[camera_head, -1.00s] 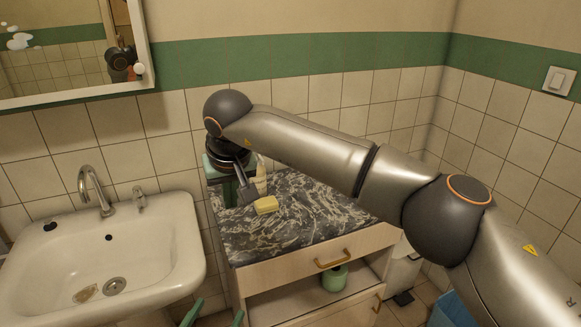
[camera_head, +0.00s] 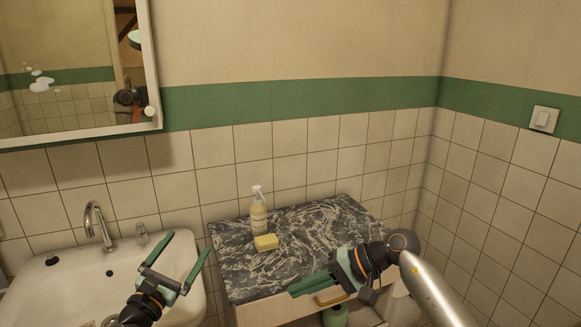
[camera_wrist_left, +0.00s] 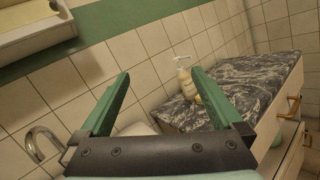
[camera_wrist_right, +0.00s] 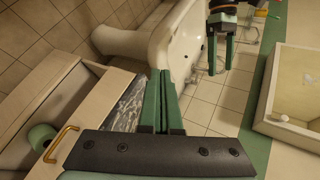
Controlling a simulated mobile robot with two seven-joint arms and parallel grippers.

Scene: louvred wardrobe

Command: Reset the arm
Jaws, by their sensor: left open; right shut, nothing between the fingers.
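My left gripper (camera_head: 191,242) is open and empty, held over the sink's right side in the head view. Its two green fingers are spread apart in the left wrist view (camera_wrist_left: 161,74). My right gripper (camera_head: 292,290) is shut with nothing between its green fingers, near the front edge of the counter and pointing left. Its fingers lie together in the right wrist view (camera_wrist_right: 160,73). My left gripper also shows at the top of that view (camera_wrist_right: 223,55), apart from the right one.
A marbled counter (camera_head: 325,225) carries a soap bottle (camera_head: 259,212) and a yellow sponge or soap (camera_head: 266,242). The white sink (camera_head: 60,290) with its tap (camera_head: 97,222) is at left. A mirror cabinet (camera_head: 150,60) hangs above. A drawer handle (camera_head: 328,299) fronts the counter.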

